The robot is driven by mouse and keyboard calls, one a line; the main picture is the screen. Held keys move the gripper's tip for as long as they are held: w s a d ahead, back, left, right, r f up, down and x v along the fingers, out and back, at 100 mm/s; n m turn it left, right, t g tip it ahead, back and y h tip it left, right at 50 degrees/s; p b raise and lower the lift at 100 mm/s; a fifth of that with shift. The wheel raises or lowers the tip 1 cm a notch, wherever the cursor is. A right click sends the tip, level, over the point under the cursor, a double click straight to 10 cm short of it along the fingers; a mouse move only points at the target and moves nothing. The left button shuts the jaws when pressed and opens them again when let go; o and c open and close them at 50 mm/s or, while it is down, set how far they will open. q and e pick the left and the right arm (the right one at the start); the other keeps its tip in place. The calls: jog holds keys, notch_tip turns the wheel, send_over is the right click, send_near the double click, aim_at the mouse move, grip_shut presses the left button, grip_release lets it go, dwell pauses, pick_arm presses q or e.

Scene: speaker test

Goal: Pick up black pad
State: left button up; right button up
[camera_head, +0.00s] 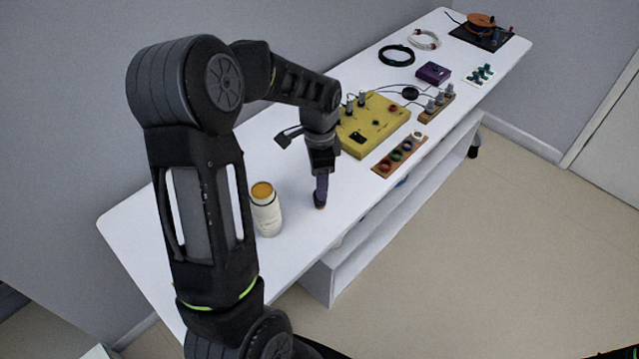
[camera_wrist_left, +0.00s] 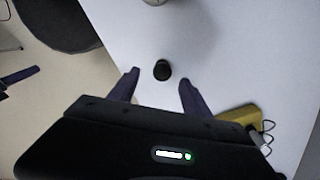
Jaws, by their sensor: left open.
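A small round black piece, which looks like the black pad (camera_wrist_left: 162,70), stands on the white table in the left wrist view. It lies between and a little beyond the two purple fingertips of my left gripper (camera_wrist_left: 159,76), with clear gaps on both sides. The left gripper is open and empty. In the head view my left gripper (camera_head: 321,188) points down over the table front, and its fingers largely hide the pad; only a dark bit shows at their tips.
A white jar with an orange lid (camera_head: 267,210) stands left of the gripper. A yellow box with knobs (camera_head: 372,128) and a wooden strip with coloured rings (camera_head: 400,155) are on the right. Cable coils, a purple box (camera_head: 433,73) and a black mat (camera_head: 462,34) are farther back.

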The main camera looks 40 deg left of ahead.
pick_arm(q)
jog(key=shift+w+a+f, duration=0.1)
jog(key=shift+w+a, duration=0.2)
jog(key=shift+w, duration=0.1)
jog(key=shift+s+d+r, duration=0.25)
jog(key=shift+s+d, duration=0.05)
jog(key=shift+d, duration=0.05)
jog(key=shift+w+f, duration=0.1)
jog(key=shift+f, duration=1.3)
jog(key=shift+f, duration=0.15)
notch_tip(320, 180, down, 5)
jog(key=shift+w+a+r+p, duration=0.1)
jog(key=shift+a+p, duration=0.05)
jog(key=shift+p, duration=0.55)
jog(key=shift+c, duration=0.6)
grip_shut()
